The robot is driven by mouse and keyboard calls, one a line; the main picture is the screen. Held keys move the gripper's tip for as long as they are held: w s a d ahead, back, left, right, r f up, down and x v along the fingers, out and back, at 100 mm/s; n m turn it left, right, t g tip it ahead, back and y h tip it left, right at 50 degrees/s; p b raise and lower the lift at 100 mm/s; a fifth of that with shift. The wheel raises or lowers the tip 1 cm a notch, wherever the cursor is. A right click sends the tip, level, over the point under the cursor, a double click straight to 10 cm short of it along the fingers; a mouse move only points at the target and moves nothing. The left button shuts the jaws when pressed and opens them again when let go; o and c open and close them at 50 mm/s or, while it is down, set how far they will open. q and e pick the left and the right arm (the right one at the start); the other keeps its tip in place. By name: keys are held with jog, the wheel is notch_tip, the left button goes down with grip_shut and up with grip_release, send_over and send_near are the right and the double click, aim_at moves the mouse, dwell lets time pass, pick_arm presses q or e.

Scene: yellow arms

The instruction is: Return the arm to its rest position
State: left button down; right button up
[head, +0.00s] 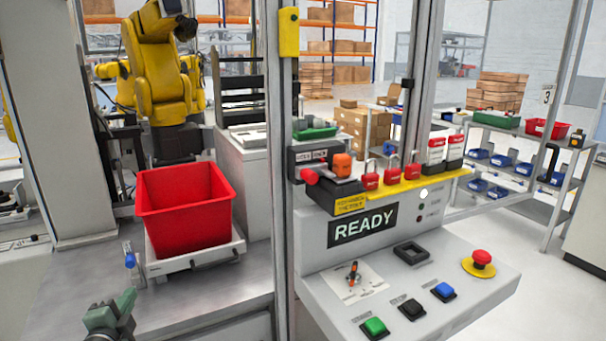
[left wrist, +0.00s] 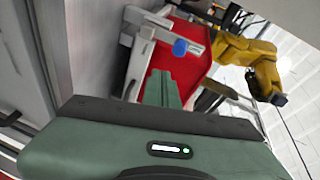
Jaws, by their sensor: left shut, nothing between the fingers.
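My left gripper (head: 122,305) is at the lower left of the head view, low over the grey table (head: 75,290). It is dark green, and its fingers are shut and empty. In the left wrist view its closed fingers (left wrist: 162,88) point toward the red bin and the blue-capped part. The gripper is apart from the red bin (head: 185,210), which sits in a white tray (head: 205,262) on the table. My right gripper is not in view.
A blue-topped part (head: 130,258) stands at the tray's left corner. A yellow robot arm (head: 160,75) stands behind the bin.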

pick_arm(q)
jog(key=s+d+f+n+g+h, duration=0.2)
jog(key=s+d+f+n+g, duration=0.5)
jog(key=s+d+f, duration=0.75)
jog(key=s+d+f+n+g+h, duration=0.1)
jog(key=s+d+n+g, duration=0.2)
jog(key=s, duration=0.7)
jog(key=s+d+f+n+g+h, duration=0.1)
jog(key=s+d+f+g, duration=0.15)
jog(key=s+d, duration=0.45)
jog(key=s+a+f+g, duration=0.1)
jog(key=s+f, duration=0.1)
jog(key=f, duration=1)
jog(key=s+a+f+g, duration=0.1)
jog(key=f, duration=1.1)
jog(key=s+a+f, duration=0.3)
jog(key=s+f, duration=1.4)
jog(key=shift+s+f+g, duration=0.25)
jog(key=shift+f+g, duration=0.1)
jog(key=shift+f, duration=0.05)
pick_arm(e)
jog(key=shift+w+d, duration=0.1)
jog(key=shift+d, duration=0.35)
